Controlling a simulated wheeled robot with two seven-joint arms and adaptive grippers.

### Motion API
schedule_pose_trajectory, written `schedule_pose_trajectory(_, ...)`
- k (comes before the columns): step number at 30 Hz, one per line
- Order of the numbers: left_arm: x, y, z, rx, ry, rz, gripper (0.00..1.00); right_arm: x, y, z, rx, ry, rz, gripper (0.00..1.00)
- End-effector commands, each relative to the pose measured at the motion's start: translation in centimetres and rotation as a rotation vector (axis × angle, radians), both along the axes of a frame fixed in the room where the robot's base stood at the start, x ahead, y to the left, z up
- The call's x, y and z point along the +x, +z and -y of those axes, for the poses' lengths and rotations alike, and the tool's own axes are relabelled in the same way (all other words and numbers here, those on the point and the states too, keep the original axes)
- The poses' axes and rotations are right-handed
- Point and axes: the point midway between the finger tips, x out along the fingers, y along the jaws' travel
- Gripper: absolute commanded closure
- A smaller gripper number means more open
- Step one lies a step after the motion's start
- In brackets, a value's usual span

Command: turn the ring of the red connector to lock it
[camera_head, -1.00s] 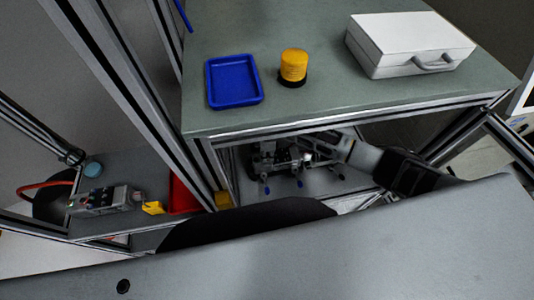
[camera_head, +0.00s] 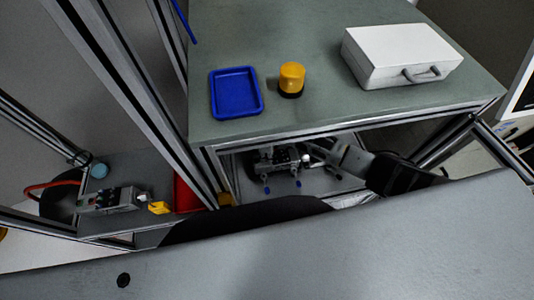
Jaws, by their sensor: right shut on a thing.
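My right gripper (camera_head: 312,152) reaches in from the right under the green-grey table top. Its fingers are at the right side of a dark metal device (camera_head: 275,160) with small blue-tipped feet or knobs, on the lower shelf. The gripper is shut on a small part there, apparently the connector's ring; the part is too small and shaded to make out. No red colour of the connector shows at the fingers. My left gripper is out of view.
On the table top (camera_head: 330,30) stand a blue tray (camera_head: 236,92), a yellow-orange cylinder (camera_head: 292,75) and a white case (camera_head: 400,53). Table edge and metal posts hem in the arm. At left are a grey box (camera_head: 108,199), a yellow piece (camera_head: 159,208) and a red bin (camera_head: 186,195).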

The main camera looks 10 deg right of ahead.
Motion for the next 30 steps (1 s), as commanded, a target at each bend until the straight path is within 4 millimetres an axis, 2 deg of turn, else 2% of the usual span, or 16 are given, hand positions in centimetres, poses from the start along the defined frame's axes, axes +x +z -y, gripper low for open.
schedule_pose_trajectory(8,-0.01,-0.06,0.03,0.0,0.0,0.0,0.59,0.1,0.06,-0.07,0.001,-0.001,0.003,1.0)
schedule_pose_trajectory(9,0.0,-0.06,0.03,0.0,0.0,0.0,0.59,0.1,0.06,-0.07,0.001,-0.001,0.003,0.71)
schedule_pose_trajectory(14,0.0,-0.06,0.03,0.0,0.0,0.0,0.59,0.08,0.03,-0.04,0.002,-0.001,0.002,0.52)
schedule_pose_trajectory(30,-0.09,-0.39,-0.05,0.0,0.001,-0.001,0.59,0.14,-0.03,0.08,-0.001,0.015,0.003,0.52)
